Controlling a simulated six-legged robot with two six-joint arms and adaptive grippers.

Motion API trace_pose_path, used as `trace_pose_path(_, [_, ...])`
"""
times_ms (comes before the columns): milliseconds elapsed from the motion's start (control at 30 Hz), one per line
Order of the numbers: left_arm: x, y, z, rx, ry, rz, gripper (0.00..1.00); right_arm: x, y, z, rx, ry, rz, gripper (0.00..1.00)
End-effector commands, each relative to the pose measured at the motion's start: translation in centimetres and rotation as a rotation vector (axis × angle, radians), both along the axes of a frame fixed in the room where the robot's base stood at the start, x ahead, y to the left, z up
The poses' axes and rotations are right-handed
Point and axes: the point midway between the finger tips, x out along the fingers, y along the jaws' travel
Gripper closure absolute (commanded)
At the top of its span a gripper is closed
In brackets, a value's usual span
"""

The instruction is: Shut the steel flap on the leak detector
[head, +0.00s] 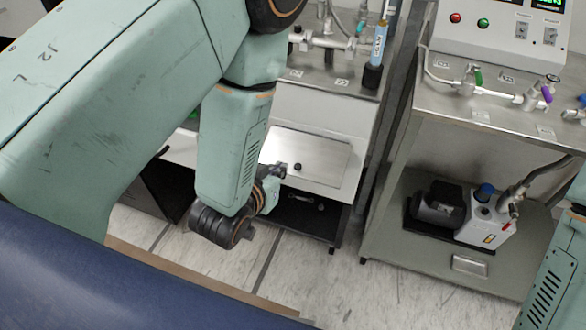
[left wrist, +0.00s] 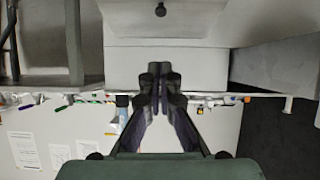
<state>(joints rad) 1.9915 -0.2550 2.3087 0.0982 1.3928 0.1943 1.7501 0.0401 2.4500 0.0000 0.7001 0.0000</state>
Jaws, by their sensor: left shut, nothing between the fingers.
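The leak detector (head: 335,108) is a pale cabinet with a steel top, at the upper middle of the head view. Its steel flap (head: 325,155) is a plain rectangular panel on the front with a small black knob (head: 298,167). I cannot tell how far the flap stands from the front. My left gripper (head: 275,172) is shut and empty, in front of the flap's left part, near the knob; contact cannot be told. In the left wrist view the shut fingers (left wrist: 160,78) point at a grey panel, with a black knob (left wrist: 160,9) beyond them. My right gripper is out of view.
A steel bench (head: 500,100) with valves stands at the right. A pump (head: 487,218) sits on its lower shelf. A dark open bay (head: 305,212) lies under the flap. Bare floor (head: 345,285) shows in front of both units.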

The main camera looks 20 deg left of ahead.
Motion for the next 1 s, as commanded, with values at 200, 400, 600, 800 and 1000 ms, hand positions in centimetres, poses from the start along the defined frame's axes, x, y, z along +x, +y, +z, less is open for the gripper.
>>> trace_pose_path(200, [3.6, -0.1, -2.0, -0.001, -0.002, 0.002, 1.00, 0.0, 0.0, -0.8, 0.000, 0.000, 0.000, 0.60])
trace_pose_path(400, [6.8, -0.3, -3.8, 0.000, 0.000, 0.001, 1.00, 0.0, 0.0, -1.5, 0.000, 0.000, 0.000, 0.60])
trace_pose_path(600, [8.4, -0.6, -6.3, 0.000, 0.005, 0.002, 1.00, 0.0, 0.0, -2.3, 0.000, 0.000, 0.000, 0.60])
trace_pose_path(800, [8.8, -0.7, -8.0, 0.001, 0.003, 0.003, 1.00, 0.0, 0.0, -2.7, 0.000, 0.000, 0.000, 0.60])
trace_pose_path(1000, [8.9, -0.8, -8.3, 0.002, 0.003, 0.003, 1.00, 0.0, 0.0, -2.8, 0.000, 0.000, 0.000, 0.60])
